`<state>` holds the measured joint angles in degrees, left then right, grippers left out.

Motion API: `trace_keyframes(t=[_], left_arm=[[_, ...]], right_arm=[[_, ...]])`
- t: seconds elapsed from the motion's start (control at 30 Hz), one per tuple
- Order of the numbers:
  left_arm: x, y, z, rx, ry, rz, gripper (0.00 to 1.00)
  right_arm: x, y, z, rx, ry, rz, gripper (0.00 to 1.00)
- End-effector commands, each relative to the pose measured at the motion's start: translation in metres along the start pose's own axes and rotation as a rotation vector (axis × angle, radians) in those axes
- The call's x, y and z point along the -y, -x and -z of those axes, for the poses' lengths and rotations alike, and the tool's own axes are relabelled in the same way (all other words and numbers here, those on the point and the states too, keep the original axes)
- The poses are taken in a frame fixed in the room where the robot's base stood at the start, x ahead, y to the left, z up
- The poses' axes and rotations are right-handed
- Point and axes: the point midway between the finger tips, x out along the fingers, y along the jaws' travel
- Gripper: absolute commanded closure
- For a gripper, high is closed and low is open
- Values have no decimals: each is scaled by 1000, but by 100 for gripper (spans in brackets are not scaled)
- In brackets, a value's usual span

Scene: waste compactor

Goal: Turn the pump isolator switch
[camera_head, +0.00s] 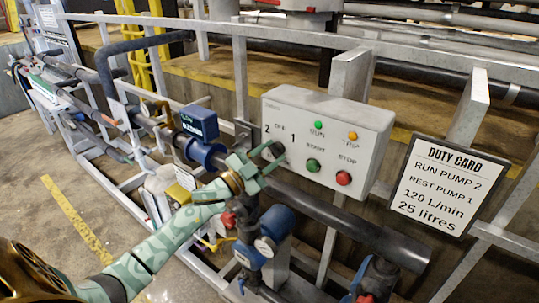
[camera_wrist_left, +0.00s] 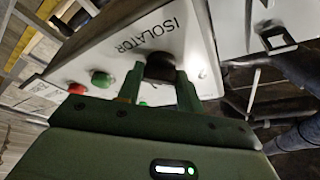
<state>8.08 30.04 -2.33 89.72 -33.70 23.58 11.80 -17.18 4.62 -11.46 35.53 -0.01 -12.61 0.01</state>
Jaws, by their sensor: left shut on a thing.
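The pump isolator switch is a dark round knob (camera_head: 277,149) at the left of a light grey control box (camera_head: 372,138), below the marks 2, OFF and 1. My left gripper (camera_head: 266,163) reaches it from the lower left and is shut on it. In the left wrist view the dark knob (camera_wrist_left: 160,66) sits between the two green fingers (camera_wrist_left: 160,86), under the word ISOLATOR. The fingers partly hide the knob, so I cannot tell which mark it points to. My right gripper is not in view.
The box also carries a green start button (camera_head: 313,165), a red stop button (camera_head: 343,178) and two small lamps. A duty card (camera_head: 437,187) hangs at the right. Pipes, a blue valve body (camera_head: 277,222) and grey rails crowd around and below my left arm.

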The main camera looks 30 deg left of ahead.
Motion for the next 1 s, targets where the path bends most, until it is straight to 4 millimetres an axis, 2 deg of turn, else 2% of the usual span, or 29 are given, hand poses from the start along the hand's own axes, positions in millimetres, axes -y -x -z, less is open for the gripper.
trace_keyframes(t=[0.27, 0.7, 1.0], left_arm=[[2, 0, 1, 0, -141, -61, 86], [4, -1, 2, 0, -498, -209, 86], [5, -1, 2, 0, -681, -285, 86]], right_arm=[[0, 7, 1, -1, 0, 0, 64], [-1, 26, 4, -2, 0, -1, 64], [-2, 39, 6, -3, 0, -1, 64]])
